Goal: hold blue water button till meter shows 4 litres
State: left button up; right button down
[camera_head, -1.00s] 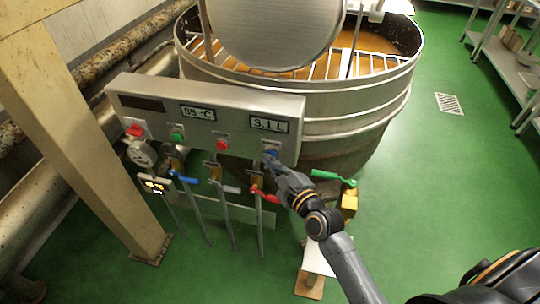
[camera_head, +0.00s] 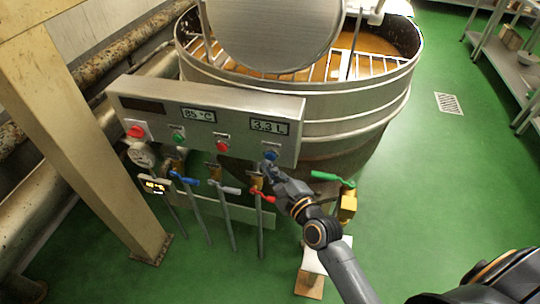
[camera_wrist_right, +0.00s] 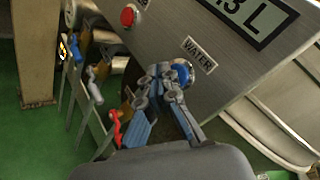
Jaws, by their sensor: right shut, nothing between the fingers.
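The blue water button (camera_head: 270,155) is at the lower right of the steel control panel (camera_head: 205,135). In the right wrist view the blue button (camera_wrist_right: 182,72) sits beside the label "WATER". My right gripper (camera_head: 267,167) is shut and empty, its fingertips at the button. In the wrist view the fingertips (camera_wrist_right: 166,76) overlap the left part of the button and appear to touch it. The meter display (camera_head: 269,126) above the button reads 3.3 L. My left gripper is not in view.
The large kettle (camera_head: 350,115) stands behind the panel. A red button (camera_head: 222,146), a green button (camera_head: 179,138) and a larger red knob (camera_head: 136,131) are on the panel. Valve handles hang below, including red (camera_head: 264,195) and green (camera_head: 328,176). Green floor is clear at right.

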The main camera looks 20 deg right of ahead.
jog(key=shift+s+a+p, duration=0.4)
jog(key=shift+s+a, duration=0.35)
jog(key=shift+s, duration=0.3)
jog(key=shift+s+a+p, duration=0.4)
jog(key=shift+s+a, duration=0.3)
jog(key=shift+s, duration=0.35)
jog(key=shift+f, duration=0.1)
jog(key=s+f+n+g, duration=0.3)
jog(key=s+f+n, duration=0.1)
jog(key=f, duration=0.7)
jog(key=s+d+f+n+g+h, duration=0.15)
jog(key=s+f+n, duration=0.35)
jog(key=f, duration=0.6)
jog(key=s+f+n+g, duration=0.4)
jog(key=f, duration=0.7)
jog(key=s+d+f+n+g, duration=0.2)
jog(key=s+f+n, duration=0.2)
jog(key=s, duration=0.5)
jog(key=s+d+f+n+g+h, duration=0.1)
jog(key=s+d+f+n+g, duration=0.2)
jog(key=s+f+n, duration=0.2)
jog(key=s+d+f+n+g+h, duration=0.1)
jog(key=s+f+n, duration=0.3)
jog(key=s, duration=1)
notch_tip(320, 180, down, 3)
jog(key=shift+d+f+g, duration=0.2)
jog(key=shift+d+g, duration=0.45)
jog(key=shift+d, duration=0.15)
